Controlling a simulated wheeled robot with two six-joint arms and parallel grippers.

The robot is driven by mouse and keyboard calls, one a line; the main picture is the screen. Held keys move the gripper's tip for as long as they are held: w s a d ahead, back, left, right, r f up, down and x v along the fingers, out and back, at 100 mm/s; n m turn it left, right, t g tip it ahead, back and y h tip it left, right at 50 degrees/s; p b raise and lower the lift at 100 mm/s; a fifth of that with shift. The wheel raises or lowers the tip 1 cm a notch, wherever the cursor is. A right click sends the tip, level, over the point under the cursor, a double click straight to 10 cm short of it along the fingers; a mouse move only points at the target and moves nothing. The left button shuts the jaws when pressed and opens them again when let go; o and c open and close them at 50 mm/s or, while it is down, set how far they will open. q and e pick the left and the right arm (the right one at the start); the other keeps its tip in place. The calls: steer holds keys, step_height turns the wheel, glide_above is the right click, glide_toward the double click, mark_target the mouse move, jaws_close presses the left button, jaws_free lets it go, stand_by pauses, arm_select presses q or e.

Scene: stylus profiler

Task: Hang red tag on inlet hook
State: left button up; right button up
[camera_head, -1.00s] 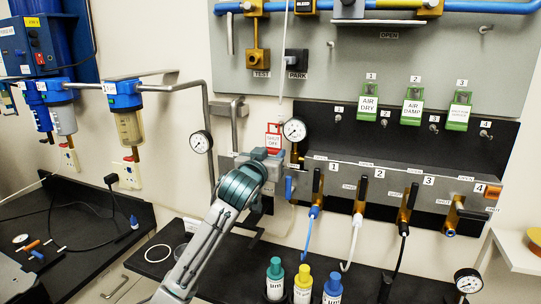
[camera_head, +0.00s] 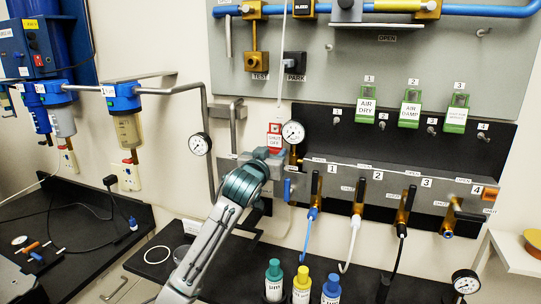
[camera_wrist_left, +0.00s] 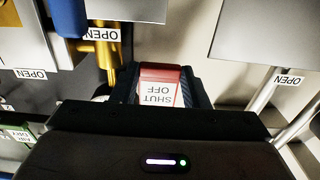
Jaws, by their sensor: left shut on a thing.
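The red tag (camera_head: 275,139), with a white label reading SHUT OFF, is upright in the head view, just left of a round gauge. My left gripper (camera_head: 268,153) is shut on its lower part. In the left wrist view the tag (camera_wrist_left: 160,88) sits between the dark fingers, its text upside down. I cannot make out the inlet hook; the tag and gripper may cover it. I cannot tell whether the tag touches anything behind it. My right gripper is not in view.
The gauge (camera_head: 293,133) and a blue-handled valve (camera_head: 288,189) are close right of the gripper. A grey manifold with several brass valves runs rightward. Green tags (camera_head: 367,104) hang above it. Bottles (camera_head: 302,287) stand on the black bench below.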

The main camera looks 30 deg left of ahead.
arm_select(q)
steer(key=shift+x, duration=0.95)
steer(key=shift+f, duration=0.45)
steer(key=o, duration=1.3)
steer(key=shift+o, duration=0.4)
steer(key=shift+a, duration=0.15)
steer(key=shift+c, duration=0.5)
steer(key=shift+s, duration=0.1)
